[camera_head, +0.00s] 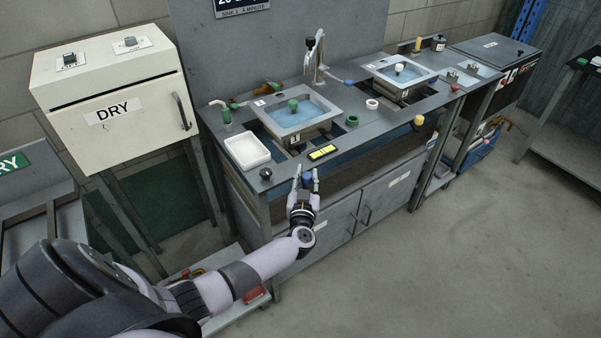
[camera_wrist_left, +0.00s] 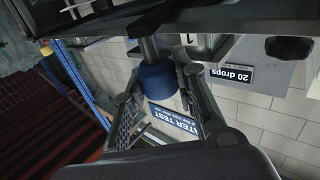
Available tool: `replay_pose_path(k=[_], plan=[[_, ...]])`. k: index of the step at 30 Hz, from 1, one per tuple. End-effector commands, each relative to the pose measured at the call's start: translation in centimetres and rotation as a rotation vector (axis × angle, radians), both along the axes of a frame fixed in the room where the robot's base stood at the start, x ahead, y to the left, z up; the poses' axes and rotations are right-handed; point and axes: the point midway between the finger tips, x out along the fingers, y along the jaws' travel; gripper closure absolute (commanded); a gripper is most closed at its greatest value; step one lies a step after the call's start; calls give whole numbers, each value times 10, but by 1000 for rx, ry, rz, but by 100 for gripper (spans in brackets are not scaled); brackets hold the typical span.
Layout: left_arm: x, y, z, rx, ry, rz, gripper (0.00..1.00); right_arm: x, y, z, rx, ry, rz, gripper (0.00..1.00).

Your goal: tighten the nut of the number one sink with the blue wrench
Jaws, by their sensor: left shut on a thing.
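The number one sink (camera_head: 282,134) is the nearer, left tray of blue water, with a "1" label at its back left corner and a green knob in it. The blue wrench shows as a blue knob-like handle (camera_head: 307,178) at the counter's front edge. In the left wrist view its blue end (camera_wrist_left: 158,80) sits on a grey shaft. My left gripper (camera_head: 305,172) has its fingers on both sides of the blue end and is shut on it. The nut is hidden under the sink and counter. My right gripper is not in view.
A second sink (camera_head: 377,69) stands farther right, with a yellow knob (camera_head: 418,120) at the counter's front edge. A white tray (camera_head: 240,163), a black knob (camera_head: 266,173) and a yellow display (camera_head: 323,152) lie near my gripper. Open floor (camera_head: 430,270) lies in front.

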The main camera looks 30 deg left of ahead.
Motion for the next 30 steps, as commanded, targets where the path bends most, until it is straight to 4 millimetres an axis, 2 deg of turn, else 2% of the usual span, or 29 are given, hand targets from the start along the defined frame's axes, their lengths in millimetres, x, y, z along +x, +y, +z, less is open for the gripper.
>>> replay_pose_path(k=[1,5,15,28,29,30], plan=[[6,-3,7,-6,-6,24,100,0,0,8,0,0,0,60],[18,-17,4,-6,-5,76,100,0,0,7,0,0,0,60],[53,-45,0,-3,-5,234,100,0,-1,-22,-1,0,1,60],[58,-50,4,-1,0,256,100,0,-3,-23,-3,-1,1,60],[57,-50,4,-1,0,256,73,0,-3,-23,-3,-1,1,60],[57,-50,3,-1,0,256,70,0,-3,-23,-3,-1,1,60]])
